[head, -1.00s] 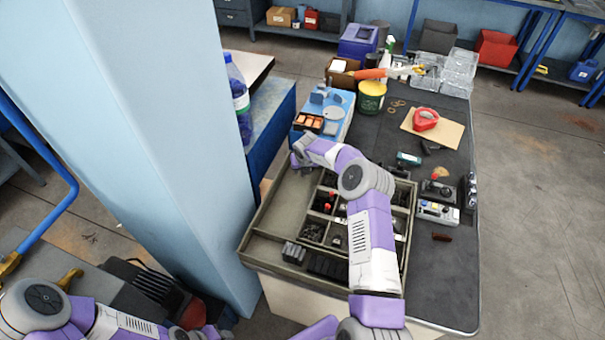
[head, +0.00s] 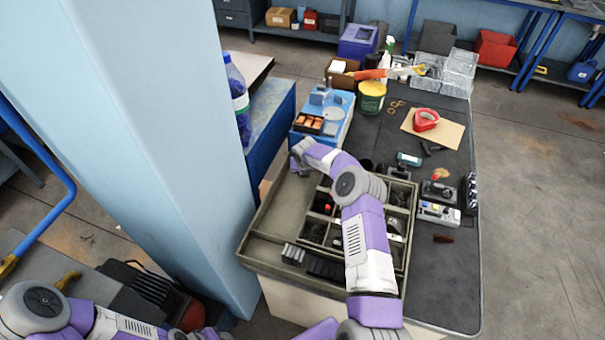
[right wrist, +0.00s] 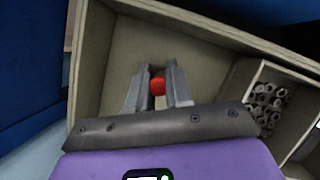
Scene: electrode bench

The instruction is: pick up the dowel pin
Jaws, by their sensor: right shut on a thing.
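My right gripper (right wrist: 157,88) is shut on a small red piece (right wrist: 157,86), whose rounded red end shows between the two grey fingers. The rest of this piece is hidden, so I cannot tell from its shape whether it is the dowel pin. Below the fingers is the bare floor of a large compartment of the sorting tray (right wrist: 110,62). In the head view my right arm reaches over the tray (head: 262,252) to its far left part, and the gripper's fingertips are hard to make out there. My left gripper is not in view; only its arm shows at lower left.
Smaller tray compartments hold dark parts, one with a red piece (head: 327,208); another holds grey nuts (right wrist: 268,98). A blue fixture (head: 333,112) stands just behind the tray. A pale blue pillar (head: 150,130) rises at left. The dark mat (head: 450,285) has free room at front right.

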